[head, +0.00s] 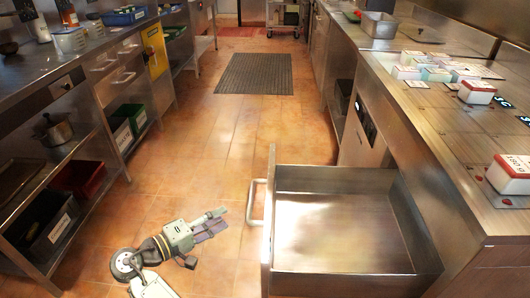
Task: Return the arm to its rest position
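My gripper (217,224) is in the lower middle of the head view, over the tiled floor, with its fingers pointing right. It is left of the handle (253,203) of a pulled-out steel drawer (402,225), with a visible gap to the handle. The fingers look close together, but I cannot tell whether they are open or shut. I see nothing held between them. My arm comes in from the bottom left. The drawer stands wide open and looks empty inside.
Left is a steel counter (85,62) with shelves holding bins and a pot (57,130). Right is a long counter (418,115) with small boxes and a metal pan (379,25). The aisle floor (215,140) between is clear up to a dark mat (254,73).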

